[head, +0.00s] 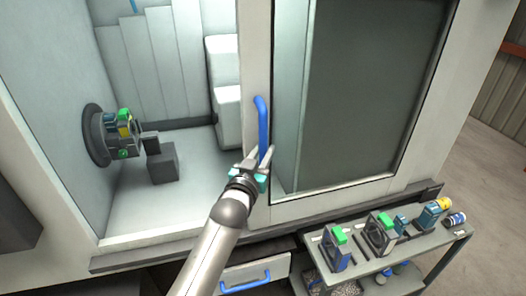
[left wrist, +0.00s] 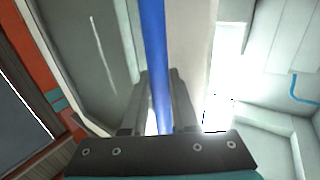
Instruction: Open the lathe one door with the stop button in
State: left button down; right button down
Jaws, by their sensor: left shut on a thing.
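The lathe door (head: 256,60) is a pale framed panel with a dark window, and it stands slid to the right, leaving the left part of the machine open. Its blue vertical handle (head: 262,125) is on the door's left edge. My left gripper (head: 262,160) is shut on the lower part of the handle. In the left wrist view the blue handle (left wrist: 154,50) runs between the two fingers (left wrist: 160,105). The stop button does not show in either view. My right gripper is not in view.
Inside the opening are a chuck (head: 98,135) with coloured parts and a grey block (head: 162,162). A cart (head: 400,252) with several tools stands at the lower right. A drawer with a blue handle (head: 245,283) is below the door.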

pick_arm(q)
jog(key=shift+r, duration=0.1)
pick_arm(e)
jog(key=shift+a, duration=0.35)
pick_arm(q)
jog(key=c, duration=1)
grip_release()
jog(key=shift+s+a, duration=0.1)
jog(key=shift+s, duration=0.05)
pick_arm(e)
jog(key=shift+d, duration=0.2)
pick_arm(q)
jog(key=shift+s, duration=0.25)
jog(key=v, duration=1.4)
jog(key=shift+s+a, duration=0.15)
jog(key=shift+s, duration=0.1)
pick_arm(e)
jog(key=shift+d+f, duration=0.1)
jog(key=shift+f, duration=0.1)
